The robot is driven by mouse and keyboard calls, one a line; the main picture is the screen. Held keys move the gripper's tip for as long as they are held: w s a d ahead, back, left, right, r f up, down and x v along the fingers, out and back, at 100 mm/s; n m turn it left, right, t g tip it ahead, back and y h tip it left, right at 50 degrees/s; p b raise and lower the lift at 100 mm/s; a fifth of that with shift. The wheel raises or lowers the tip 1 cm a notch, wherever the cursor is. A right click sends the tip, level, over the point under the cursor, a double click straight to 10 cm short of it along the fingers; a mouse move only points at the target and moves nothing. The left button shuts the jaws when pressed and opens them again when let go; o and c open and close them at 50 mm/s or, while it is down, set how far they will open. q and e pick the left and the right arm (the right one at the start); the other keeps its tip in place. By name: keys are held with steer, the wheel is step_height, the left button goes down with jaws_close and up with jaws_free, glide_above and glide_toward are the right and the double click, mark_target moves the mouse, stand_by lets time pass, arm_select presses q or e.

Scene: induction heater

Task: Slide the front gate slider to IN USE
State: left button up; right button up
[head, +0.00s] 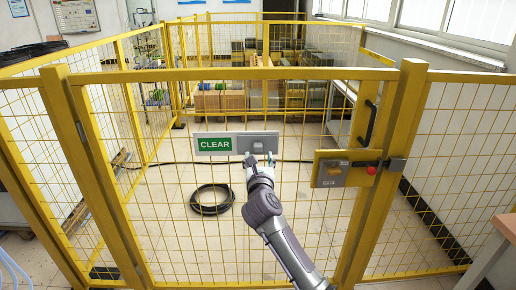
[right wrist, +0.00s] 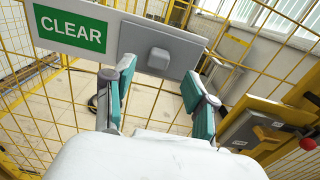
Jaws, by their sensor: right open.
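The front gate slider is a flat sign on the mesh gate, with a white-framed green CLEAR panel (head: 214,144) at its left and a grey plate at its right. A small grey knob (head: 258,148) stands out from the grey plate. My right gripper (head: 260,160) is open and empty, just below the knob in the head view. In the right wrist view the knob (right wrist: 159,58) shows ahead, between and beyond the two teal-padded fingers. I see no contact with it. The words IN USE do not show. My left gripper is not in view.
The yellow gate frame (head: 225,75) and mesh surround the slider. To the right is a yellow latch box with a red button (head: 371,170) and a black handle (head: 367,123). A coiled black cable (head: 212,199) lies on the floor behind the mesh. A table edge (head: 490,248) is at lower right.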

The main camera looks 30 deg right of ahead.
mark_target(258, 148)
steer(key=x, duration=0.6)
steer(key=shift+c, duration=0.3)
jaws_close()
steer(key=shift+w, duration=0.1)
